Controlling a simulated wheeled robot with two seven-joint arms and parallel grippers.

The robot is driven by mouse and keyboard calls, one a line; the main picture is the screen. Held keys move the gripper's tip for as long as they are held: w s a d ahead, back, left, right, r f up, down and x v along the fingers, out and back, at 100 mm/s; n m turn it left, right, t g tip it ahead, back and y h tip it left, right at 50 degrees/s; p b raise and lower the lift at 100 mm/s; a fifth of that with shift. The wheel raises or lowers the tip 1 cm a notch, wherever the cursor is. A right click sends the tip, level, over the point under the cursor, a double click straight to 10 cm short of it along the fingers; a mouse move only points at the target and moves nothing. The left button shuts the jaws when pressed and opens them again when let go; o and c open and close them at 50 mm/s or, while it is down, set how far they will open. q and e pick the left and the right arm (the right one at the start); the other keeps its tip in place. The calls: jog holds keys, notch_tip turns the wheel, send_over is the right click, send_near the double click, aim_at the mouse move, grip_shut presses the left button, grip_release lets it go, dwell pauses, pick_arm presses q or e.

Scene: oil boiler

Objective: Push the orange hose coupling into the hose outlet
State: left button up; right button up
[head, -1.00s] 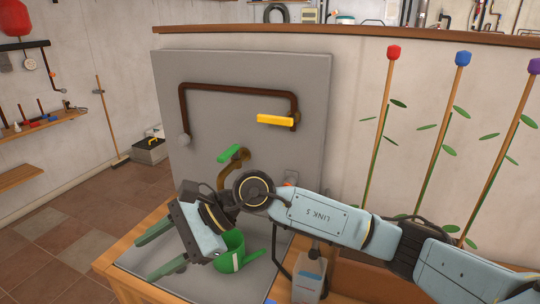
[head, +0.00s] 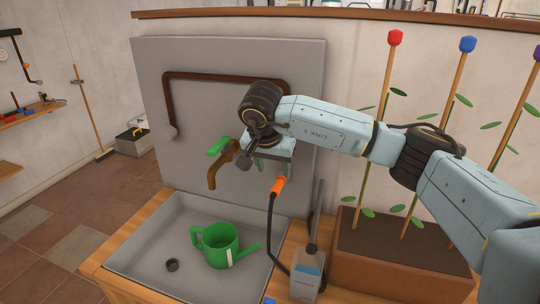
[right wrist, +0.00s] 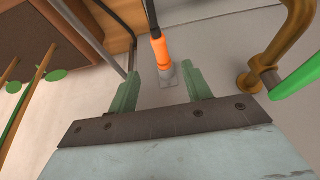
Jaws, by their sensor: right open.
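The orange hose coupling (head: 278,186) is on the end of a black hose that hangs down against the grey panel. In the right wrist view the coupling (right wrist: 161,50) points at a small grey fitting (right wrist: 168,75), which looks like the hose outlet. They look touching or nearly so; I cannot tell how far the coupling is in. My right gripper (head: 268,168) is open in front of the panel, just above the coupling. In the right wrist view its fingers (right wrist: 160,88) stand apart on either side of the fitting, with nothing gripped. My left gripper is not in view.
A brown tap (head: 218,168) with a green handle is left of my right gripper. Below is a grey sink (head: 140,252) with a green watering can (head: 217,247). A grey sprayer bottle (head: 306,278) and a planter (head: 400,262) stand on the right.

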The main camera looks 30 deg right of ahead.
aim_at(276, 186)
jog(key=x, duration=0.8)
jog(key=shift+w+f, duration=0.1)
jog(key=shift+f, duration=0.25)
jog(key=shift+c, duration=0.4)
jog(key=shift+a, duration=0.1)
grip_shut()
